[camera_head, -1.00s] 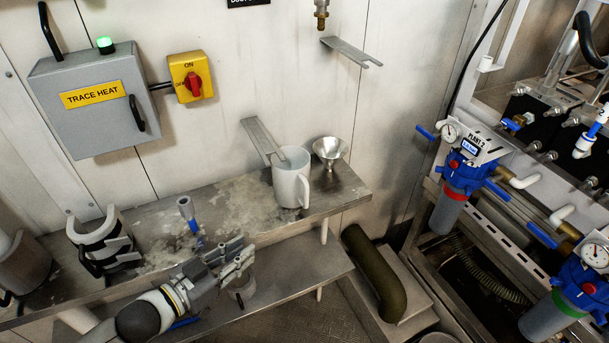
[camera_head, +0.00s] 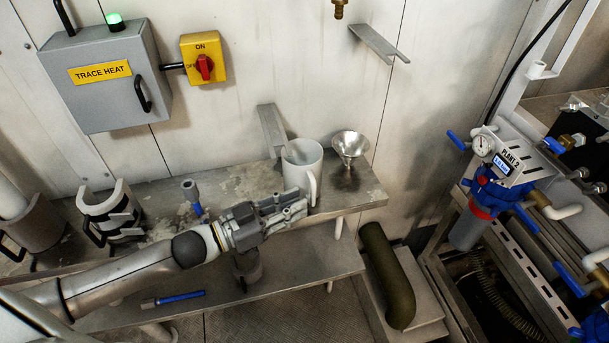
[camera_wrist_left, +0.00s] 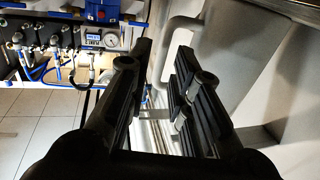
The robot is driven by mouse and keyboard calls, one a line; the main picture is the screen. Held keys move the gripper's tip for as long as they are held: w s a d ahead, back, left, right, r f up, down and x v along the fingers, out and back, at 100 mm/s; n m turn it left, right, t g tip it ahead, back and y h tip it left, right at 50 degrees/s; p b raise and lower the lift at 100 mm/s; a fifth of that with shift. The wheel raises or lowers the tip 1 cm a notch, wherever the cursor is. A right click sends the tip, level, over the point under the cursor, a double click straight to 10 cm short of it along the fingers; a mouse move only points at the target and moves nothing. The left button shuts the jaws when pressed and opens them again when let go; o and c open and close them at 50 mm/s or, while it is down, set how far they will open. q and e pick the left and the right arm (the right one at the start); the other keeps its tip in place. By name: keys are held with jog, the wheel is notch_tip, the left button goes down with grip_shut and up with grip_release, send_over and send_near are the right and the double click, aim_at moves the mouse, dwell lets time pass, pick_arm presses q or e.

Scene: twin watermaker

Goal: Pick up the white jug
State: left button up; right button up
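The white jug (camera_head: 300,166) stands upright on the upper steel shelf, near its right end, with its handle (camera_head: 313,189) toward the front right. My left gripper (camera_head: 298,205) reaches in from the left, with its fingertips close to the jug's lower front, by the handle. In the left wrist view the fingers are apart and empty. The jug's pale body (camera_wrist_left: 240,55) fills the upper right there, and its handle shows beyond the gap between the fingers. I cannot tell whether the fingers touch the jug. My right gripper is not in view.
A metal funnel (camera_head: 350,147) stands right of the jug, and a flat steel bracket (camera_head: 270,130) is behind it. A blue-handled tool (camera_head: 192,195) and grey holders (camera_head: 112,212) are to the left. A lower shelf (camera_head: 310,262) runs below. A dark pipe (camera_head: 386,275) is at the right.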

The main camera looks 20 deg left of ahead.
aim_at(313, 202)
pick_arm(q)
jog(key=shift+w+d, duration=0.15)
jog(key=p+x, duration=0.1)
jog(key=x, duration=0.3)
jog(key=shift+w, duration=0.25)
jog(key=shift+w+d+p, duration=0.2)
jog(key=shift+p, duration=0.1)
jog(key=shift+w+d, duration=0.1)
jog(key=shift+c, duration=0.5)
grip_shut()
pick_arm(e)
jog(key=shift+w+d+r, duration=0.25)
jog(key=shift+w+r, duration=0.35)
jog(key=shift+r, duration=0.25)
